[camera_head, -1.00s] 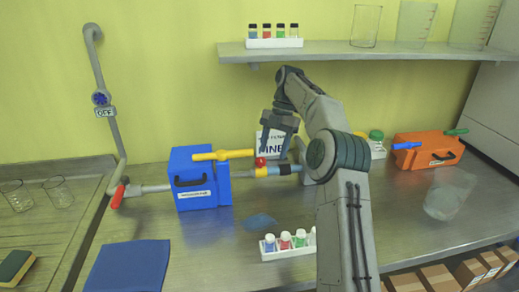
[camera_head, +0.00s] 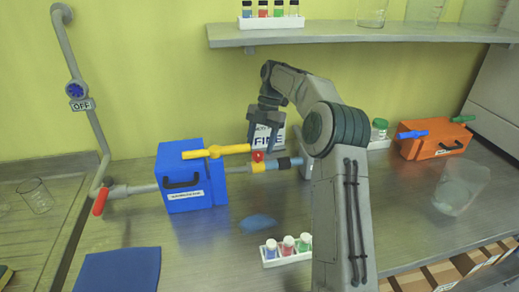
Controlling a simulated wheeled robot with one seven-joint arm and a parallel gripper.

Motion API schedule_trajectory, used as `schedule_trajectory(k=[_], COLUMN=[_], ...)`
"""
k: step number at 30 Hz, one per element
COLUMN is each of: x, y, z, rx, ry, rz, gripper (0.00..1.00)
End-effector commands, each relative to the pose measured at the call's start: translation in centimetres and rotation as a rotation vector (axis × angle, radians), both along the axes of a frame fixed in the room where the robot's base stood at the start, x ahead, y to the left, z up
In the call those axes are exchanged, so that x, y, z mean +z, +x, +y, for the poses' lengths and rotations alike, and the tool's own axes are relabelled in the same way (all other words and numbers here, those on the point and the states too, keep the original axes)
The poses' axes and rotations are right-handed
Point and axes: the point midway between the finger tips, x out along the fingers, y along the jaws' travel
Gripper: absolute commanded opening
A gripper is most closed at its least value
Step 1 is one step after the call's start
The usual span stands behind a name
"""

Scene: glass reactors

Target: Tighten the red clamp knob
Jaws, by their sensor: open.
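The red clamp knob (camera_head: 257,156) is small and sits on top of the yellow clamp collar (camera_head: 258,167), on the pipe to the right of the blue box (camera_head: 187,188). My gripper (camera_head: 263,146) points down with its fingers apart, just above or around the knob. I cannot tell whether the fingers touch it.
A yellow handle (camera_head: 215,152) on the blue box lies close to the left of the knob. A white rack (camera_head: 287,258) with capped vials stands in front. An orange box (camera_head: 435,146) is at the right. A shelf (camera_head: 340,38) runs above. A blue mat (camera_head: 118,271) lies front left.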

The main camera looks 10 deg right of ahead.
Motion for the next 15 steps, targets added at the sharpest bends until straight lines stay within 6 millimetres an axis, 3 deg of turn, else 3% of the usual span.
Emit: schedule_trajectory(k=[6,15], x=[-1.8,-2.1], y=[-0.5,-0.6], z=[0.3,0.4], rx=[-0.003,-0.004], ry=[0.001,0.000], rz=[0.001,0.000], gripper=[0.55,0.55])
